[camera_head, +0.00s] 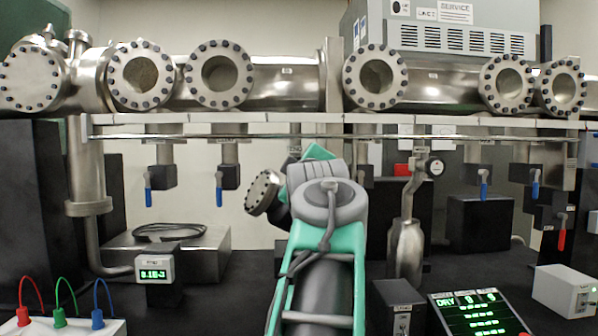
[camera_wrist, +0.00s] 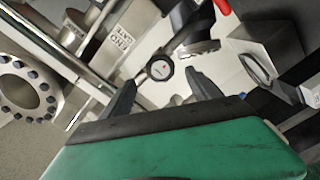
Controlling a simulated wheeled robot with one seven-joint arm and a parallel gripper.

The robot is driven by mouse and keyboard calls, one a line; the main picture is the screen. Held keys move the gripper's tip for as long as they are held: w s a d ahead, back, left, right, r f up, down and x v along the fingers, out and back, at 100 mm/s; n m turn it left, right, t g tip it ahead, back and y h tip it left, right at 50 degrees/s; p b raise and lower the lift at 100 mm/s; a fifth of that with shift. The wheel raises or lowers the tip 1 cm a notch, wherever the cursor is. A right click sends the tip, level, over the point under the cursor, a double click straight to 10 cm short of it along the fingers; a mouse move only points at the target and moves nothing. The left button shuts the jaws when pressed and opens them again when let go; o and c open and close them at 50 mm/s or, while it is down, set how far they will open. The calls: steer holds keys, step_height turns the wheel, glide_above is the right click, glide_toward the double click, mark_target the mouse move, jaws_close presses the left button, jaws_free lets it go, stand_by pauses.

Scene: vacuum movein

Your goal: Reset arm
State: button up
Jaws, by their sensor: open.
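My arm, green and grey, rises in the middle of the head view, with its elbow-like joint in front of the pipework. My gripper (camera_wrist: 162,72) shows in the wrist view as two dark fingers spread apart beyond its green body. Nothing is held between them. A small round gauge (camera_wrist: 160,68) appears in the gap, behind the fingers; I cannot tell how far away it is. In the head view the fingers are hidden behind my own arm.
Large flanged steel pipes (camera_head: 285,84) run above a horizontal rail (camera_head: 250,136). Blue-handled valves (camera_head: 219,178) hang below. A gauge (camera_head: 434,167) and steel cylinder (camera_head: 408,248) stand right of my arm. A display box (camera_head: 154,270) and lit panel (camera_head: 474,314) are nearer.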

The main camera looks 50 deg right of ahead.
steer(key=shift+s+a, duration=0.1)
steer(key=shift+a, duration=0.1)
